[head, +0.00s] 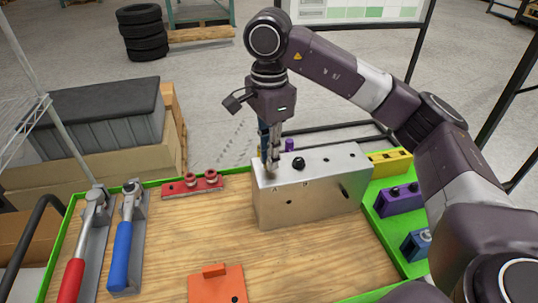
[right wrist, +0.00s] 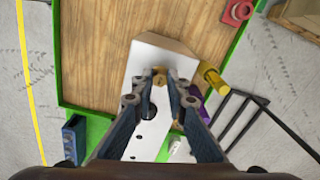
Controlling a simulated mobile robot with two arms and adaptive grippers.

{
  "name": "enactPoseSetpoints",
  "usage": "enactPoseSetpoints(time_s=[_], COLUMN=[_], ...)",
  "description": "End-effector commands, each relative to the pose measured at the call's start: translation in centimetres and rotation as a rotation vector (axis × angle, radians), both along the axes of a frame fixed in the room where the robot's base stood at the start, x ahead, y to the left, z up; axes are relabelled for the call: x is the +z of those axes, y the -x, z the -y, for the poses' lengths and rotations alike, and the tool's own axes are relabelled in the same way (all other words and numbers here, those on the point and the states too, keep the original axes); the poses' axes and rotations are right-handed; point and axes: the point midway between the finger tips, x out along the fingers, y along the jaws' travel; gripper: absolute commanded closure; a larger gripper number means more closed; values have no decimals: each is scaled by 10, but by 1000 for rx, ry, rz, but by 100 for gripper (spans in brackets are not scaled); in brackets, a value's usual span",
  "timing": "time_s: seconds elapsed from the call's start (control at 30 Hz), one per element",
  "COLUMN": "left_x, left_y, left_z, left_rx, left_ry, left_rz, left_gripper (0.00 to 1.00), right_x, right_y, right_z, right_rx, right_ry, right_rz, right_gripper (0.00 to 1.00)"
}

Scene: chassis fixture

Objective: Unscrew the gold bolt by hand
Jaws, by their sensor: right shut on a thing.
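The silver metal block (head: 312,200) stands on the wooden table top, with holes in its faces and a black bolt (head: 299,163) on top. My right gripper (head: 271,166) comes down from above onto the left end of the block's top. In the right wrist view its two fingertips (right wrist: 160,82) are closed in on the small gold bolt (right wrist: 160,77) at the block's end. The fingers hide most of the bolt, and in the head view I cannot make it out. The same block shows pale in the right wrist view (right wrist: 148,55). My left gripper is not in view.
A torque wrench with a red handle (head: 73,280) and one with a blue handle (head: 121,256) lie at left. A red holder (head: 192,187) and an orange holder (head: 216,284) lie on the wood. Yellow (head: 390,162), purple (head: 398,199) and blue (head: 416,245) holders line the right side.

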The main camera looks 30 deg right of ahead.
Motion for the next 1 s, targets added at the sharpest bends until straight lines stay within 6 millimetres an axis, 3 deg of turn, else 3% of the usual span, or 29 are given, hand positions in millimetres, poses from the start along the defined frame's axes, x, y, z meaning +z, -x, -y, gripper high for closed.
enactPoseSetpoints(time_s=[1.0], left_x=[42], left_y=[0], left_z=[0], left_rx=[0], left_ry=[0], left_rz=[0], left_gripper=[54], right_x=[54], right_y=[0], right_z=[0], right_rx=[-4], right_ry=[-2], right_rz=[3], right_gripper=[100])
